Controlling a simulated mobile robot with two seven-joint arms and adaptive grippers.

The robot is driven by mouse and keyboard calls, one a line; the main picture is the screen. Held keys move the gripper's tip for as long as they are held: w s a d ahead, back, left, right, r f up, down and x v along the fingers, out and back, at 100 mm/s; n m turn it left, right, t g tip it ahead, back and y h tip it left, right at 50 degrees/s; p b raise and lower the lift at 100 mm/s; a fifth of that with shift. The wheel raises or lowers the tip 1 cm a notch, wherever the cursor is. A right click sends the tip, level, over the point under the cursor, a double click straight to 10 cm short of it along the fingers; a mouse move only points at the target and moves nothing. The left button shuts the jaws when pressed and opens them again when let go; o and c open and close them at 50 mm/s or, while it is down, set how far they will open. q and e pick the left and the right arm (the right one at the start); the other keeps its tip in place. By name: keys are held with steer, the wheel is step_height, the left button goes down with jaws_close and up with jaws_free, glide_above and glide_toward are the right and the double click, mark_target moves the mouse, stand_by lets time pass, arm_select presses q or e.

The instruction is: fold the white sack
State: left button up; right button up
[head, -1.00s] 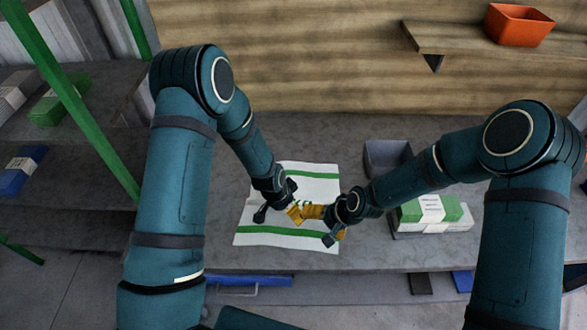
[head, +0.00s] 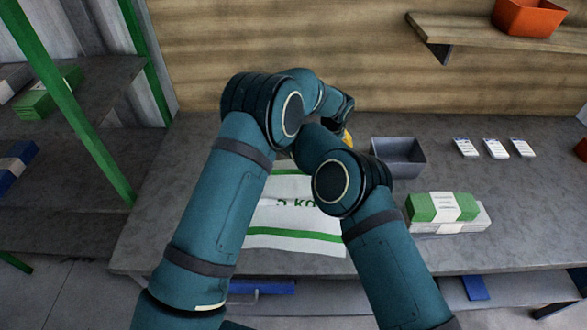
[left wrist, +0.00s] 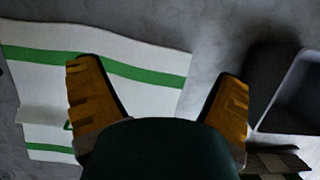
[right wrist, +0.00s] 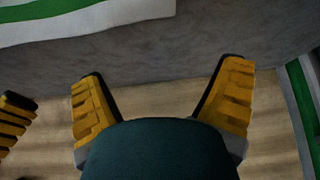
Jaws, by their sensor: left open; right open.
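The white sack (head: 292,240) lies on the grey table, with green stripes and dark "5 kg" print. My arms cover its upper part in the head view. In the left wrist view, the sack (left wrist: 125,52) is at the left; a pale ridge or edge crosses its lower left. My left gripper (left wrist: 160,72) is open and empty, above the table near the sack's right side; one finger overlaps the sack in the picture. My right gripper (right wrist: 163,70) is open and empty, near the wooden wall beyond the sack (right wrist: 90,15). It is hidden in the head view.
A grey bin (head: 399,156) stands right of the sack. A green and white banded stack (head: 442,208) and several small white cards (head: 495,148) lie farther right. The wooden wall (head: 260,50) closes the back; a green post (head: 85,125) stands left. My arms cross closely.

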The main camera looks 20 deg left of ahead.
arm_select(q)
steer(key=shift+w+f, duration=0.1)
steer(key=shift+f, duration=0.1)
arm_select(e)
steer(key=shift+w+a, duration=0.1)
arm_select(q)
step_height(320, 180, down, 7)
arm_select(e)
step_height(320, 180, down, 7)
arm_select(q)
steer(key=shift+f+b, duration=0.35)
steer(key=shift+f, duration=0.3)
arm_select(e)
steer(key=shift+f, duration=0.7)
arm_select(q)
steer(key=shift+o, duration=0.2)
steer(key=shift+f, duration=0.35)
arm_select(e)
steer(key=shift+o, duration=0.2)
steer(key=shift+f, duration=0.25)
